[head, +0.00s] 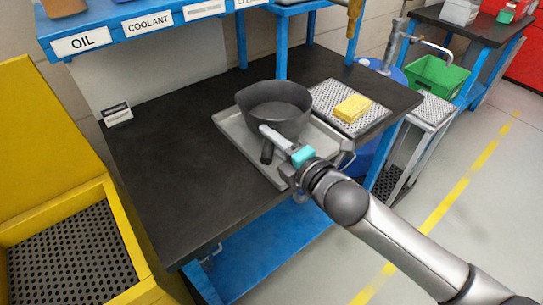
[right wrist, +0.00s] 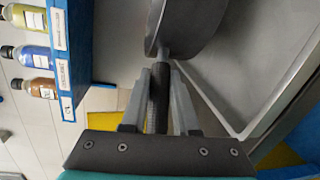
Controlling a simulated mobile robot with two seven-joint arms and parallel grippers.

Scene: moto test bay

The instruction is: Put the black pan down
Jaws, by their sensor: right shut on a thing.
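The black pan (head: 274,108) is over the grey metal tray (head: 232,128) on the black workbench. In the head view it looks level; I cannot tell whether its base touches the tray. My right gripper (head: 270,140) reaches in from the lower right and is shut on the pan's dark handle. In the right wrist view the handle (right wrist: 158,98) runs between the two fingers, and part of the pan (right wrist: 195,25) shows at the top. The tray's pale floor and rim (right wrist: 235,85) show to the right there. My left gripper is not in view.
A yellow sponge-like block (head: 353,108) lies on a perforated plate (head: 335,95) right of the pan. A blue shelf (head: 165,22) with OIL and COOLANT labels stands behind. The black bench top (head: 170,170) is clear at left. A green bin (head: 437,76) stands further right.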

